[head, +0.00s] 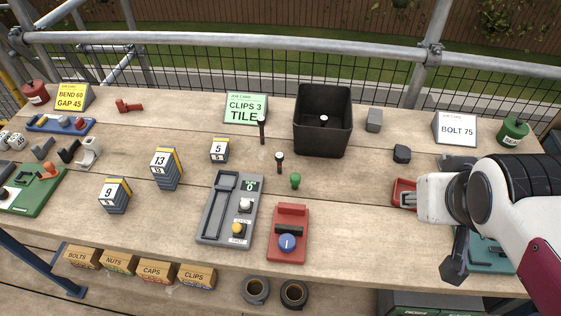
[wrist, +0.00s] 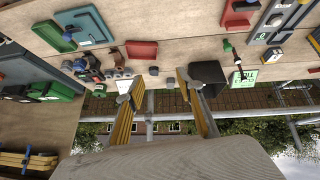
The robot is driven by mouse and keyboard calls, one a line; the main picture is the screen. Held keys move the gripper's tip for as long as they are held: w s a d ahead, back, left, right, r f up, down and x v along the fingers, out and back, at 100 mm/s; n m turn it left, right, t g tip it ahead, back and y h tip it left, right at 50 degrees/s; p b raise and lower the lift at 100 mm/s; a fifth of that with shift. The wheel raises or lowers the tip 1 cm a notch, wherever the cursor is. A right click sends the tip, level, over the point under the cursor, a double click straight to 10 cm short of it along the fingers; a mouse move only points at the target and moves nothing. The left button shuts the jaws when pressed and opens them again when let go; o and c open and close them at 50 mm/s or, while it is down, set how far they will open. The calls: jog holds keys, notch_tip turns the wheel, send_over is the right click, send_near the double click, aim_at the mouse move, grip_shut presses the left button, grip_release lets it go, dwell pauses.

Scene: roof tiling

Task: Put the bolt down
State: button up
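My gripper (wrist: 163,90) shows in the wrist view with its two yellow-and-dark fingers spread wide and nothing visible between them. In the head view my arm is at the right, and the fingers are hard to make out. Two dark bolt-like pieces stand upright on the bench: one (head: 262,128) by the green clips card, one (head: 279,162) nearer the front. Another pale-tipped dark piece (head: 323,120) is inside the black bin (head: 322,142). The bin also shows in the wrist view (wrist: 208,72). I cannot tell which piece is the task's bolt.
The "BOLT 75" card (head: 457,129) stands at the back right, near a green pot (head: 514,133). A grey block (head: 374,120) and a dark block (head: 402,153) lie right of the bin. A red tray (head: 404,194) is beside my arm. Bench between red device (head: 289,222) and tray is clear.

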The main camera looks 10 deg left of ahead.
jog(key=w+a+f+n+t+y, duration=0.1)
jog(key=w+a+f+n+t, duration=0.15)
jog(key=w, duration=0.85)
jog(key=w+a+f+n+t+y, duration=0.1)
jog(key=w+a+f+n, duration=0.2)
jog(key=w, duration=0.8)
jog(key=n+g+y, duration=0.2)
jog(key=n+y, duration=0.3)
jog(key=y, duration=0.5)
send_near(279, 164)
jog(key=w, duration=0.3)
jog(key=shift+a+r, duration=0.1)
jog(key=shift+r, duration=0.25)
jog(key=shift+s+a+f+y, duration=0.3)
jog(key=shift+s+a+y, duration=0.1)
jog(key=shift+a+y, duration=0.15)
jog(key=shift+x, duration=1.3)
jog(key=shift+a+f, duration=0.1)
